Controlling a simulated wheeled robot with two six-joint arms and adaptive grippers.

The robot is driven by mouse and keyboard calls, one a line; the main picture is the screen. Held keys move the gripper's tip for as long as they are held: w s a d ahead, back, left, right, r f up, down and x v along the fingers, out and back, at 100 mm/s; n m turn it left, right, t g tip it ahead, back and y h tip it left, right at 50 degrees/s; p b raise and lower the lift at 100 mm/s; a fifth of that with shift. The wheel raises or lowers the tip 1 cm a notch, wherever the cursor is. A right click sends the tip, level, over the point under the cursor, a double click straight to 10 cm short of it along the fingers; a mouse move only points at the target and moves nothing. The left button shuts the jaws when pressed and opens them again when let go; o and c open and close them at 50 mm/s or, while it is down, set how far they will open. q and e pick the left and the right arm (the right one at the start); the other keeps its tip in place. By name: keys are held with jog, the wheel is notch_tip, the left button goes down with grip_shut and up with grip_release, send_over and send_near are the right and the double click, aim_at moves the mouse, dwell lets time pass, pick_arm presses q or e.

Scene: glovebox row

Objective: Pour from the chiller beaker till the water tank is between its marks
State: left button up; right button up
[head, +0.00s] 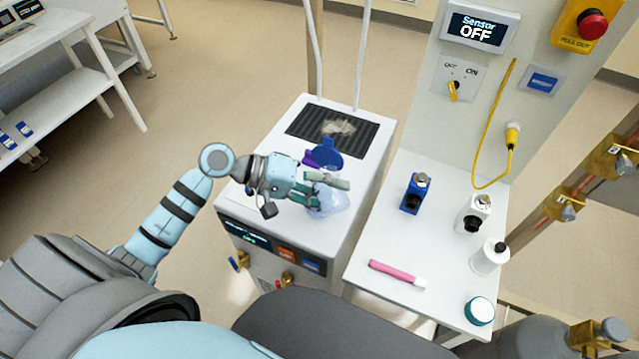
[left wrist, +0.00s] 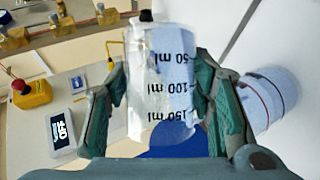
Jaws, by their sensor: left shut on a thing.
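My left gripper (head: 308,190) is shut on a clear beaker (head: 329,202) over the front part of the white chiller top (head: 365,150). In the left wrist view the beaker (left wrist: 160,85) sits between the two green finger pads and shows marks of 50, 100 and 150 ml. Its right side looks bluish; I cannot tell the liquid level. A clear cylinder with a red and a dark line, apparently the water tank (left wrist: 268,98), is beside the right finger. I cannot tell its level either. A blue round part (head: 325,153) is just behind the gripper. My right gripper is out of view.
A panel reads "Sensor OFF" (head: 477,29). A dark vent (head: 332,131) lies behind the blue part.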

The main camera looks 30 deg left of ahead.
pick_arm(q)
jog(key=shift+f, duration=0.1)
jog(key=shift+s+d+r+m+t+y+p, duration=0.2)
jog(key=shift+m+t+y+p, duration=0.15)
jog(key=shift+m+p, duration=0.2)
jog(key=shift+s+d+r+m+t+y+p, duration=0.15)
jog(key=shift+m+t+y+p, duration=0.1)
jog(key=shift+m+y+p, duration=0.25)
jog(key=shift+w+a+f+m+t+y, duration=0.15)
jog(key=shift+f+m+t+y, duration=0.45)
jog(key=shift+f+m, duration=0.1)
jog(key=shift+r, duration=0.25)
jog(key=shift+s+d+r+m+t+y+p, duration=0.25)
jog(key=shift+r+m+t+y+p, duration=0.1)
jog(key=shift+m+p, duration=0.15)
jog(key=d+f+m+t+b, duration=0.1)
jog(key=f+b, duration=0.1)
jog(key=b, duration=0.1)
jog(key=s+d+f+m+y+b, duration=0.1)
jog(key=f+b, duration=0.2)
jog(key=s+f+m+t+y+b, duration=0.1)
jog(key=f+b, duration=0.2)
jog(key=shift+s+d+f+t, duration=0.2)
jog(key=shift+s+d+t, duration=0.05)
jog(key=shift+d+t, duration=0.15)
jog(key=shift+s+d+m+t+y+b, duration=0.2)
jog(key=shift+m+t+y+b, duration=0.1)
jog(key=shift+m+b, duration=0.25)
jog(key=shift+r, duration=0.2)
